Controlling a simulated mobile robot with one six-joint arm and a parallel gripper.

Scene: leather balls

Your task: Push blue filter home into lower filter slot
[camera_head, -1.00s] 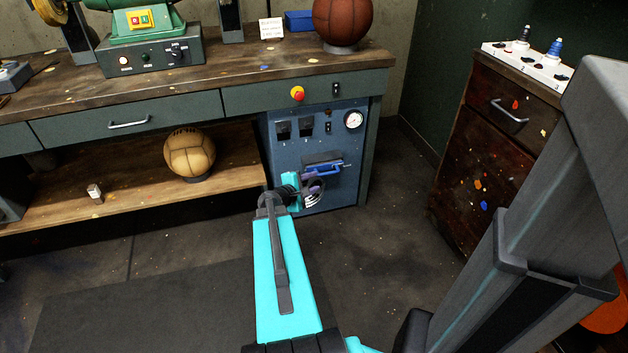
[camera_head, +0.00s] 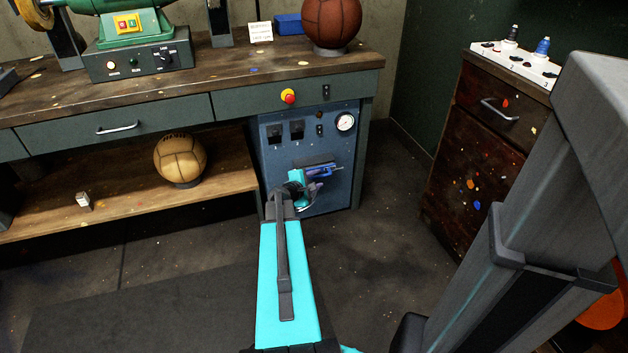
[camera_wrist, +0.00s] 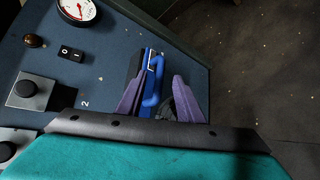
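The blue filter (camera_head: 325,171) sits at a dark slot low on the blue-grey panel (camera_head: 352,185), and its blue handle sticks out. In the wrist view, the filter's handle (camera_wrist: 152,88) lies between the two purple fingers of my gripper (camera_wrist: 160,77), nearer the left finger. A gap shows between the handle and the right finger, so the gripper looks open. In the head view, my gripper (camera_head: 311,187) is just below and left of the handle, close to the panel. I cannot tell how far the filter stands out of the slot or whether a finger touches it.
Above are a gauge (camera_head: 345,122), switches (camera_head: 297,129) and a red stop button (camera_head: 288,97). A tan ball (camera_head: 180,160) sits on the lower shelf (camera_head: 120,205) to the left. A wooden drawer cabinet (camera_head: 475,150) stands to the right, with clear floor between.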

